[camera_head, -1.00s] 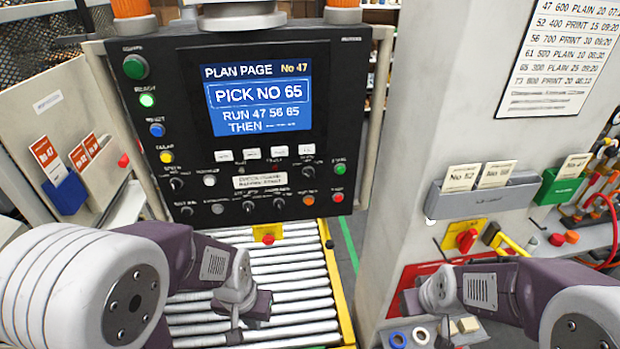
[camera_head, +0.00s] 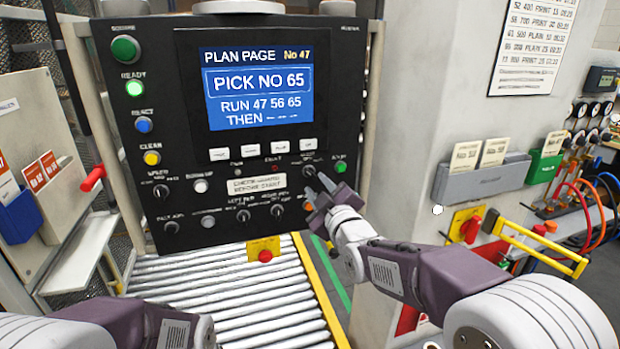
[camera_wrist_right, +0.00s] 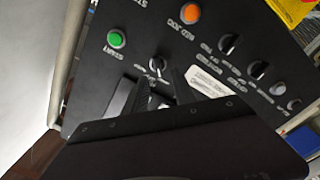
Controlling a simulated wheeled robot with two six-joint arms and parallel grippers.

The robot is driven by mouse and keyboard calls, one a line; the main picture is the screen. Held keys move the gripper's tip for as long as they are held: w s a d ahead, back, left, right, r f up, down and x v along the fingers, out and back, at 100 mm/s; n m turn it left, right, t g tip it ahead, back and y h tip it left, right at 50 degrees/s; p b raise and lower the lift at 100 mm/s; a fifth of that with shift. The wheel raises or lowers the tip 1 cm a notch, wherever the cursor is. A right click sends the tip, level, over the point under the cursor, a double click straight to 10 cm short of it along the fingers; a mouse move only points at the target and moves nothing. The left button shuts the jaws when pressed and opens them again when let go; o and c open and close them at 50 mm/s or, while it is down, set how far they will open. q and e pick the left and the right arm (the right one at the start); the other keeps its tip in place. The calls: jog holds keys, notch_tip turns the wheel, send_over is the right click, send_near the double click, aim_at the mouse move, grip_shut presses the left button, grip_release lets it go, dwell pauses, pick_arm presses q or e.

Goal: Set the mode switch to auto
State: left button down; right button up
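My right gripper (camera_head: 318,188) is just below and in front of this knob. In the right wrist view its two dark fingers (camera_wrist_right: 160,90) stand apart, pointing at the knob, with nothing between them. My left forearm shows at lower left; its gripper is out of frame.
Other knobs sit close by, including one at the lower middle (camera_head: 277,210). An orange button (camera_wrist_right: 190,12) is near too. A roller conveyor (camera_head: 230,300) runs below the panel. A grey pillar (camera_head: 425,130) stands to the right, with a yellow handle (camera_head: 540,245).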

aim_at(312, 176)
jog(key=x, duration=0.3)
jog(key=p+x, duration=0.1)
jog(key=x, duration=0.1)
jog(key=shift+w+d+f, duration=0.1)
jog(key=shift+w+d, duration=0.15)
jog(key=shift+d, duration=0.1)
jog(key=shift+w+a, duration=0.1)
jog(key=shift+w, duration=0.15)
jog(key=shift+a, duration=0.2)
jog(key=shift+d, duration=0.1)
grip_shut()
